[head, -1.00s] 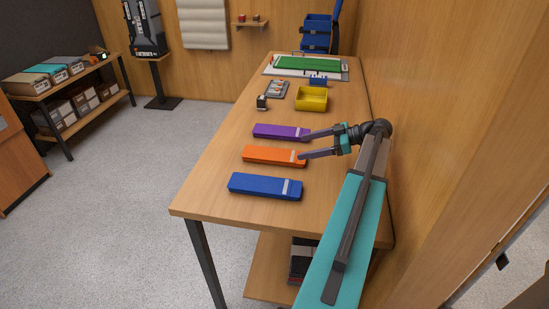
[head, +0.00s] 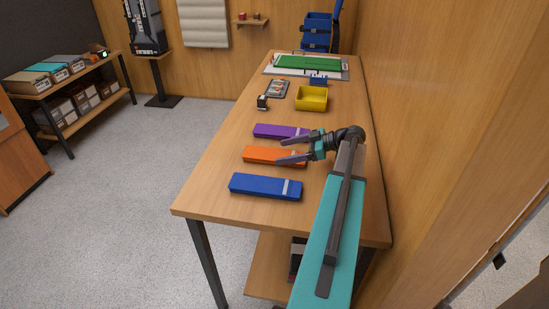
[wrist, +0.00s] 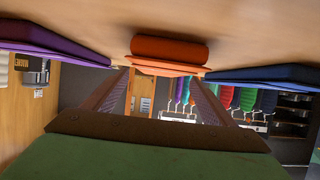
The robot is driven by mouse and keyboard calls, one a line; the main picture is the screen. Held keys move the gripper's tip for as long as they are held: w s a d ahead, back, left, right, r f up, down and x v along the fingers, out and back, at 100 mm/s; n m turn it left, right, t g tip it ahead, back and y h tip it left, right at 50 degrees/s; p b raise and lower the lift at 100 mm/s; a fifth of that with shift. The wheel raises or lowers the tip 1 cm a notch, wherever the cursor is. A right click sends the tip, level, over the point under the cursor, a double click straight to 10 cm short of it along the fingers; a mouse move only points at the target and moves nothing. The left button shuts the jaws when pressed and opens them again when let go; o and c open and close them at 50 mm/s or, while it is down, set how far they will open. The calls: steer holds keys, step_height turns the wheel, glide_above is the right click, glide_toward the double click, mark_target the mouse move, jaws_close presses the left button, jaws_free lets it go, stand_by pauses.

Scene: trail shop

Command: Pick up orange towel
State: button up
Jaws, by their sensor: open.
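The orange towel (head: 262,154) lies folded flat on the wooden table, between a purple towel (head: 270,130) and a blue towel (head: 258,186). Each has a pale band near its right end. My gripper (head: 283,151) is open and empty. In the head view one finger overlaps the orange towel's right part and the other overlaps the purple towel's edge. In the wrist view, which is upside down, the orange towel (wrist: 168,48) shows end-on, centred between the open fingers and ahead of them. I cannot tell any contact with it.
A yellow bin (head: 311,104), a small blue bin (head: 318,81) and a green mat (head: 308,64) are farther back on the table (head: 220,180). A wooden wall runs close along the right side. The table's left edge is clear.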

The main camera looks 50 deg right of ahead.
mark_target(270, 154)
steer(key=shift+a, duration=0.1)
steer(key=shift+w+a+f+p, duration=0.2)
steer(key=shift+w+a+p, duration=0.2)
steer(key=shift+w+p, duration=0.2)
steer(key=shift+p+x, duration=0.5)
steer(key=shift+x, duration=1.25)
steer(key=shift+s+f, duration=0.1)
steer(key=c, duration=1.2)
